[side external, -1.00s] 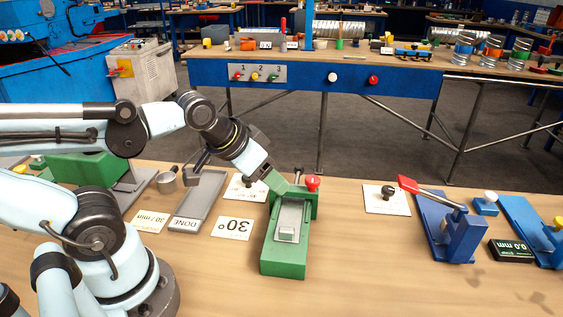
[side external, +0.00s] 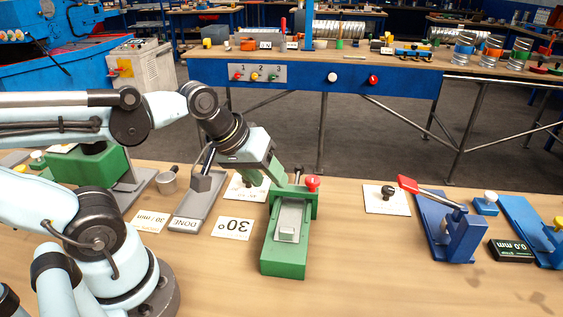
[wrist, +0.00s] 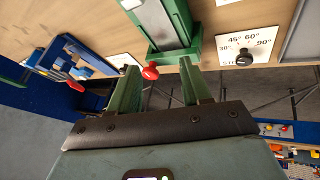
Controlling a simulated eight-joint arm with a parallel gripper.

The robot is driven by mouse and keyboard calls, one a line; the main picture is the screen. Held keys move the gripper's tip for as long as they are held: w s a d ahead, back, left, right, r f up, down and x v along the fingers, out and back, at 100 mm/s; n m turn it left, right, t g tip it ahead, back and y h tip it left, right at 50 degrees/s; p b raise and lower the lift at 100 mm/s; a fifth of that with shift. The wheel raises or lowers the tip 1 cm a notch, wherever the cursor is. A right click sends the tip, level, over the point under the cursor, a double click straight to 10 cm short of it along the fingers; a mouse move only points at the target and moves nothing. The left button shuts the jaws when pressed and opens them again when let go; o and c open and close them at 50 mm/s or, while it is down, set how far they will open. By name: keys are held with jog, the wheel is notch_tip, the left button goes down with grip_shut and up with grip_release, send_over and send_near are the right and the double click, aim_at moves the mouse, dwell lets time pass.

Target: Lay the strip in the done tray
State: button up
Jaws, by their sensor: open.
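A grey metal strip (side external: 290,216) appears to lie flat in the channel of the green fixture (side external: 283,267), with a small pale block on its near end. The strip also shows in the wrist view (wrist: 153,20). The grey done tray (side external: 206,192), labelled DONE at its near end, lies left of the fixture; its bed looks bare where visible. My gripper (side external: 264,178) is at the fixture's far end, left of its red knob (side external: 312,182). In the wrist view my gripper (wrist: 158,84) has its green fingers spread and nothing between them.
A blue clamp with a red handle (side external: 440,225) stands right. The wood between fixture and clamp is mostly clear.

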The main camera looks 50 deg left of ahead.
aim_at(290, 229)
notch_tip(290, 229, up, 3)
jog(key=s+d+n+g+h, duration=0.1)
jog(key=n+g, duration=0.1)
jog(key=n, duration=0.9)
jog(key=s+d+n+g+h, duration=0.1)
jog(key=s+d+n+h, duration=0.1)
jog(key=n, duration=0.8)
jog(key=shift+a+x, duration=0.2)
jog(key=shift+x, duration=2.8)
jog(key=shift+a+x, duration=0.2)
jog(key=shift+x, duration=2.85)
jog(key=shift+w+f, duration=0.1)
jog(key=shift+w, duration=0.05)
jog(key=shift+c, duration=0.3)
grip_shut()
jog(key=c, duration=0.6)
grip_release()
grip_shut()
jog(key=shift+s+d, duration=2.5)
